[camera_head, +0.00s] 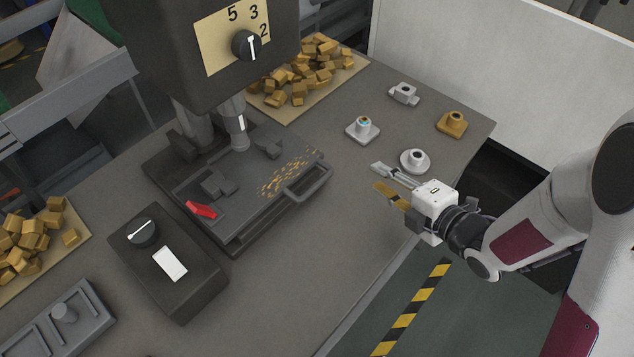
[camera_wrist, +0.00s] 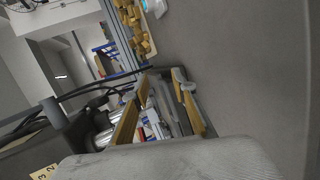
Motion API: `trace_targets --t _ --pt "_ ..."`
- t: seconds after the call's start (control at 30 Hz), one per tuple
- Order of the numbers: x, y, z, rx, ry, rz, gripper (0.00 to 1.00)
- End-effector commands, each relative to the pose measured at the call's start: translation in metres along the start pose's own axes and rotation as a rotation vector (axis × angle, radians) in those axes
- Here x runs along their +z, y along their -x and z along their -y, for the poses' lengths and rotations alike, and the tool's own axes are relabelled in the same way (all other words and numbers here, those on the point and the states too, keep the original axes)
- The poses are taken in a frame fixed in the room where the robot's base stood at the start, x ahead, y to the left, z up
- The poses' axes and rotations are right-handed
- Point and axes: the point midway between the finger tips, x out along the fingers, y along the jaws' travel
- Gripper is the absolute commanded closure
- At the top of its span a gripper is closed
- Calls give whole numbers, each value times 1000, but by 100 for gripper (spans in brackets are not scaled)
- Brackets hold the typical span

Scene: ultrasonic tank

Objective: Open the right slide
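A dark machine base (camera_head: 240,225) with a flat plate stands on the table in the head view, under a machine head with a dial. A grey bar handle (camera_head: 308,183) sticks out from the plate's right edge; I take this to be the slide's handle, but cannot be sure. My gripper (camera_head: 381,179) is to the right of the handle, apart from it, near the table's right edge. Its two fingers are spread with nothing between them. The wrist view shows the fingers (camera_wrist: 162,90) apart too; the handle is not clearly seen there.
A red clip (camera_head: 201,209) and yellow shavings lie on the plate. A switch box (camera_head: 168,262) stands front left. Small fittings, such as a white one (camera_head: 415,160), stand just behind my gripper. Brass blocks lie on boards.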

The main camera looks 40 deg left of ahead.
Motion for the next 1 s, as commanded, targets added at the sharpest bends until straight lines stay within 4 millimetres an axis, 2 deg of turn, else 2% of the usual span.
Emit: trace_targets --t 0.2,0.4,0.57,1.0 --pt "-50 -21 14 84 79 -158 73" --pt "-79 -26 18 145 118 -241 73" --pt "-85 -27 19 162 126 -259 73" --pt "-86 -29 19 161 126 -259 73"
